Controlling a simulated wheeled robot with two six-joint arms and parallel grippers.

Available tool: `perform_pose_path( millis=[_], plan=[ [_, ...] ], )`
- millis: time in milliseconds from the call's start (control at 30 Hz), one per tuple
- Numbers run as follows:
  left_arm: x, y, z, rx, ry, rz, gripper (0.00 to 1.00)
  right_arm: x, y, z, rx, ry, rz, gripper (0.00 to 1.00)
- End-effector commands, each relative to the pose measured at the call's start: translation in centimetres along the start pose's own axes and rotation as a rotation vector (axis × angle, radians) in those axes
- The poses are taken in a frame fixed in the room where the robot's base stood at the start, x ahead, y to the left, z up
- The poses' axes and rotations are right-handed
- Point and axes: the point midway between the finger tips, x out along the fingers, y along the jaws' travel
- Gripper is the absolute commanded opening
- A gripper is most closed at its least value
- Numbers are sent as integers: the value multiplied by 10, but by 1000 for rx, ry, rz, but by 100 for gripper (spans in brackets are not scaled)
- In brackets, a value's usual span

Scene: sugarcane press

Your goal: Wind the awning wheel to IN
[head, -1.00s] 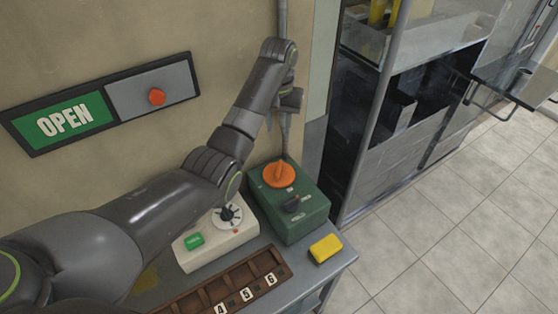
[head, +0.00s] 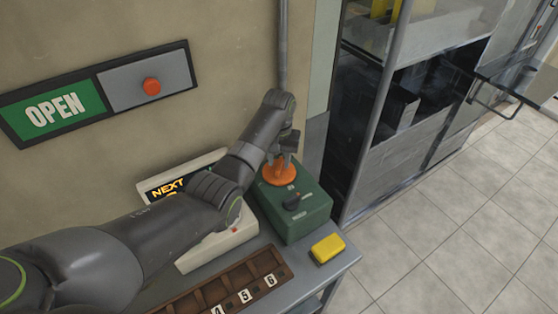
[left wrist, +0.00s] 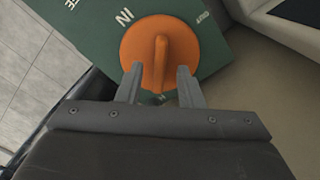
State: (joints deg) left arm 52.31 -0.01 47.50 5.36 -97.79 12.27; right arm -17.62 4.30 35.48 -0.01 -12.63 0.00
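The awning wheel is an orange disc with a raised grip bar (head: 279,172), on top of a green box (head: 301,214) on the bench. It also shows in the left wrist view (left wrist: 160,52), with the label IN on the box beside it. My left gripper (head: 284,157) is over the wheel. In the left wrist view its two fingers (left wrist: 158,88) are apart, one on each side of the near end of the grip bar, with gaps between. I cannot tell whether the fingertips touch the disc. My right gripper is not in view.
A yellow block (head: 327,248) lies at the bench edge. A pale box with a NEXT display (head: 168,188) stands left, behind my arm. A brown number rack (head: 230,284) lies in front.

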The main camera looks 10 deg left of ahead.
Motion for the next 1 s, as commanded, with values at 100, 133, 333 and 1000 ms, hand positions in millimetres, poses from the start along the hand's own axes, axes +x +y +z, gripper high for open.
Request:
perform_pose_path(
  millis=[100, 133, 333, 1000],
  plan=[
    [10, 0, 1, 0, -2, 0, 34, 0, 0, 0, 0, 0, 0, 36],
    [12, 0, 1, 0, -2, 0, 34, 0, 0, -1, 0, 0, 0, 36],
    [15, 0, 1, 0, -1, 0, 34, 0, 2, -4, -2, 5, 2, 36],
    [14, 0, 0, 11, 0, 0, 0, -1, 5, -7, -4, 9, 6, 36]
  ],
)
